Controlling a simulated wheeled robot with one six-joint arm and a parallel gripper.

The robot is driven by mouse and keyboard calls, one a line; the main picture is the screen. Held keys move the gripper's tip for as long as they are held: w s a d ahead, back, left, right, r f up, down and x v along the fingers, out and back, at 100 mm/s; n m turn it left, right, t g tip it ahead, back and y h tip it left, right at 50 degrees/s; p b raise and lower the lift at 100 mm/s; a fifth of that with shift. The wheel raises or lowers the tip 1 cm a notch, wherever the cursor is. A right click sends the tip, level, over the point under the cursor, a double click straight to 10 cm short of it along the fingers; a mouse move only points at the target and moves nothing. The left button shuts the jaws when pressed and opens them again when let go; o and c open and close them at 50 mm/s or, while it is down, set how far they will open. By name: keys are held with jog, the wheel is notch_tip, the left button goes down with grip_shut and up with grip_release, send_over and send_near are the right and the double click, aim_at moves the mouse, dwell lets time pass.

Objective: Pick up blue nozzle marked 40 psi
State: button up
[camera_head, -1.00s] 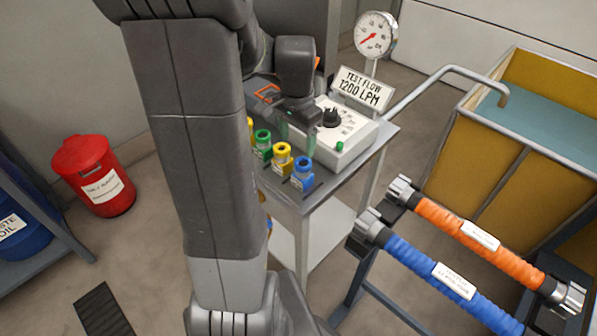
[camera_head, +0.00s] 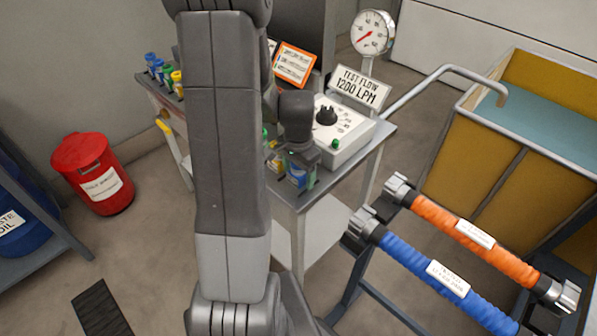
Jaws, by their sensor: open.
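A blue nozzle (camera_head: 297,180) with a pale label stands at the front right corner of the cart top. The label is too small to read, so I cannot tell its psi marking. My gripper (camera_head: 301,163) is open and points down over this nozzle, with its fingers partly covering it. I cannot tell whether the fingers touch it. More blue nozzles (camera_head: 151,60) stand at the cart's left end, beside a yellow one (camera_head: 177,82). A yellow nozzle (camera_head: 275,158) and a green one (camera_head: 265,133), both partly hidden, are just left of my gripper.
A white control box (camera_head: 343,131) with a black knob stands close right of my gripper. The test flow sign (camera_head: 360,86) and a pressure gauge (camera_head: 372,33) rise behind it. Blue (camera_head: 425,262) and orange (camera_head: 470,232) hoses lie at front right. My arm hides the cart's middle.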

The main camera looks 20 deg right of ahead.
jog(key=shift+c, duration=0.2)
jog(key=c, duration=1.2)
